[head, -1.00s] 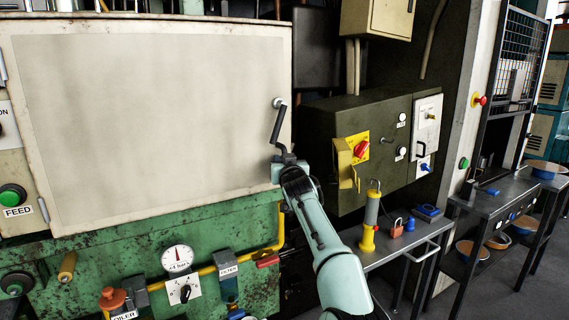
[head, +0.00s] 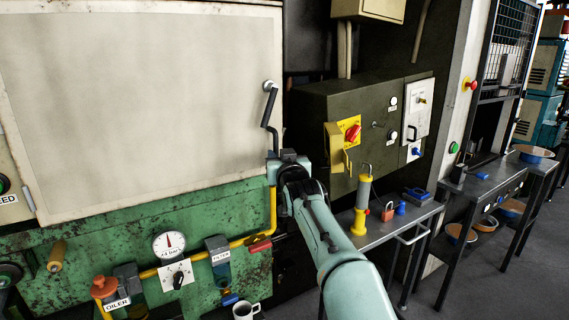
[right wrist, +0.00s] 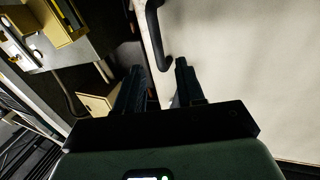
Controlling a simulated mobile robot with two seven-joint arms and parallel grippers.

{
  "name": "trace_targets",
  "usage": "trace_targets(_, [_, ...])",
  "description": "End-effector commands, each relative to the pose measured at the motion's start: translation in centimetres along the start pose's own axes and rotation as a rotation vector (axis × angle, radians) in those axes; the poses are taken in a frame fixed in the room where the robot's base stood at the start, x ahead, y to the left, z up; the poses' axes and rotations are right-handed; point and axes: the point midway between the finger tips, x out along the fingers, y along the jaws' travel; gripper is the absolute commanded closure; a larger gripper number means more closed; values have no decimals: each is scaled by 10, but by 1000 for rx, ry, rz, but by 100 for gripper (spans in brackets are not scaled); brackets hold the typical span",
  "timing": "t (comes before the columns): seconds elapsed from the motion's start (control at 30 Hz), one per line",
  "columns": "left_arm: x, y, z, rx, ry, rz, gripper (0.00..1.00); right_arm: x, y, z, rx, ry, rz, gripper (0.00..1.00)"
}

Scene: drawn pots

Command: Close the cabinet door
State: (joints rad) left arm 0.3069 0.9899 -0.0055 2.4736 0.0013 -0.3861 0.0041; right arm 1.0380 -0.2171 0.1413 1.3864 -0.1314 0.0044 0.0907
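The cabinet door is a large cream panel (head: 140,100) with hinges on its left side. Its dark bar handle (head: 267,105) stands at the right edge. How far the door stands from its frame I cannot tell. My right gripper (head: 280,160) is at the door's lower right edge, just below the handle. In the right wrist view my right gripper (right wrist: 158,75) has its two dark fingers apart, with the door's edge between them in the picture. The handle (right wrist: 155,35) ends near the fingertips; contact is unclear. The door (right wrist: 245,80) fills the right side there. My left gripper is out of view.
Below the door is a green machine front with a gauge (head: 169,243) and a yellow pipe (head: 271,210). A dark control box (head: 350,115) stands right of the door, above a small bench with a yellow lamp (head: 362,200). A white mug (head: 245,310) sits low in front.

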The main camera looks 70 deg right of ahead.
Motion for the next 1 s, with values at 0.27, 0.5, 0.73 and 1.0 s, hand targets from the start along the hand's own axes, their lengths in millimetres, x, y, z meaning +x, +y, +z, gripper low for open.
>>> trace_targets(0.27, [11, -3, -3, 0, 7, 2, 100, -37, 0, 1, -1, 2, 0, 62])
trace_targets(0.5, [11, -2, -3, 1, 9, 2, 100, -40, 1, 1, 0, 1, 1, 62])
trace_targets(0.73, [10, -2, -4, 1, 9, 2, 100, -40, 1, 1, 0, 1, 0, 62])
trace_targets(1.0, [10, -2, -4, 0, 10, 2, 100, -38, 0, 6, 2, -7, -3, 62])
